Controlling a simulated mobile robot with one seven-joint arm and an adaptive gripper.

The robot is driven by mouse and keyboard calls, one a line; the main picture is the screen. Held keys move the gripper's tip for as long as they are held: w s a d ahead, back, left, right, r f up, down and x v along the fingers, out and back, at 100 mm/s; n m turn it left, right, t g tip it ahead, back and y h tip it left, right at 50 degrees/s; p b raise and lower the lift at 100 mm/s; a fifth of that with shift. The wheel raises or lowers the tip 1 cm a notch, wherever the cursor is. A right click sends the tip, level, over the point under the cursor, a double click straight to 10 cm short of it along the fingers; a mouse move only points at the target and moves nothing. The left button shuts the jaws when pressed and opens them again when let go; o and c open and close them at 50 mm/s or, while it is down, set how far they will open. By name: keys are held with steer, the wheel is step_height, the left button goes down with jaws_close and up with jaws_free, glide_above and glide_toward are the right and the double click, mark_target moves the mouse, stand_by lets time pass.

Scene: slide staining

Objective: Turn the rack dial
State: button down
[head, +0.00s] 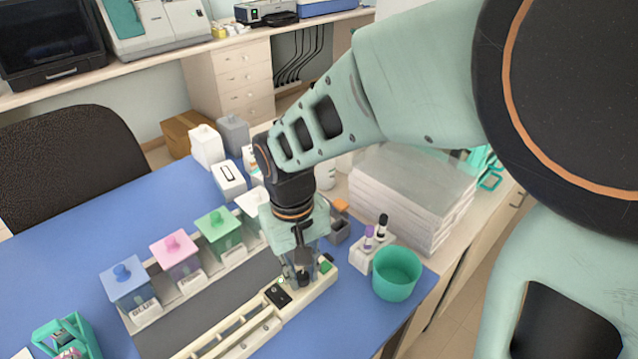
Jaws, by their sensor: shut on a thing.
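The staining rack (225,337) is a pale long frame on the blue mat, with a dark strip and a row of lidded jars in blue (130,282), pink (177,255), green (217,229) and white. My gripper (301,280) points down at the rack's right end. It is shut on a small dark knob, which looks like the rack dial (303,271); the fingers hide most of it. A small black panel (278,295) lies just left of the gripper, and a green button (325,266) just right. The dial's setting cannot be read.
A teal cup (397,273) and a small tube holder (362,256) stand close right of my gripper. White stacked trays (410,200) are behind them. A green slide holder (66,338) sits at the lower left.

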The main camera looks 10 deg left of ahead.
mark_target(302, 277)
steer(key=shift+n, duration=0.4)
steer(key=n+p, duration=0.1)
steer(key=n, duration=0.3)
steer(key=shift+r, duration=0.1)
steer(key=shift+w+d+n+y+p, duration=0.1)
steer(key=shift+n+y+p, duration=0.2)
steer(key=shift+n+p, duration=1.45)
steer(key=shift+n+b, duration=0.7)
steer(key=shift+n, duration=0.15)
steer(key=c, duration=2)
jaws_free()
steer(key=r, duration=0.7)
steer(key=shift+s+r, duration=0.2)
steer(key=shift+s, duration=0.05)
